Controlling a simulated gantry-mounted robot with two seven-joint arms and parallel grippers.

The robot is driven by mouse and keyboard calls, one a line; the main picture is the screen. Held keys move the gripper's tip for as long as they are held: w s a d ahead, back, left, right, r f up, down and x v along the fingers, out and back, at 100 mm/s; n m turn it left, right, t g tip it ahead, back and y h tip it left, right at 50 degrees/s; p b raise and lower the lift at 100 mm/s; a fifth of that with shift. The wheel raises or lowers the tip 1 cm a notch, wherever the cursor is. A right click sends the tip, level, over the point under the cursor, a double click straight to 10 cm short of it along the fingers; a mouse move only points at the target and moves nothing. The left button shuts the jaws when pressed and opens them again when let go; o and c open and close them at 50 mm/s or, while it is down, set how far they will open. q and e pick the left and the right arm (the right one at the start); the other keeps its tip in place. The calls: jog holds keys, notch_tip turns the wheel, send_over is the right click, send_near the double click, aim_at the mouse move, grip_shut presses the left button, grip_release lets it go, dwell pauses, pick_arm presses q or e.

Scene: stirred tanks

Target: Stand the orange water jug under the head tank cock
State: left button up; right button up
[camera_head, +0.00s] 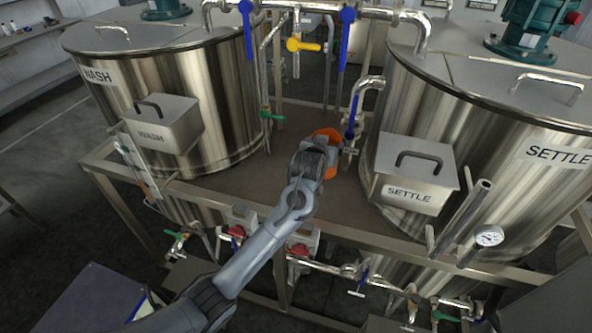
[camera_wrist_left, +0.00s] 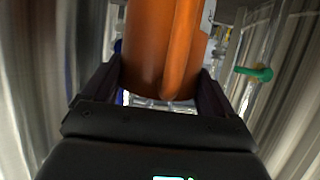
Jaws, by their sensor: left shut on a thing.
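The orange water jug (camera_head: 328,136) is between the two tanks, over the brown deck, mostly hidden behind my left gripper (camera_head: 320,150). In the left wrist view the jug (camera_wrist_left: 165,45) fills the space between the two dark fingers of the gripper (camera_wrist_left: 162,88), which is shut on it. I cannot tell whether the jug's base touches the deck. A cock with a yellow handle (camera_head: 303,45) hangs from the overhead pipe, behind the jug and higher in the picture. No label shows whether it is the head tank cock. My right gripper is not in view.
The wash tank (camera_head: 225,95) stands left and the settle tank (camera_head: 400,110) right. A blue-handled pipe (camera_head: 352,115) rises close beside the jug on the right. A green-handled cock (camera_head: 270,115) is to its left. Bare deck (camera_head: 245,185) lies in front.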

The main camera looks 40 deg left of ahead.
pick_arm(q)
jog(key=s+a+f+p, duration=0.1)
jog(key=a+f, duration=0.9)
jog(key=shift+s+a, duration=0.15)
jog(key=shift+a, duration=0.05)
jog(key=shift+f, duration=0.15)
jog(key=o, duration=1.2)
jog(key=shift+c, duration=0.2)
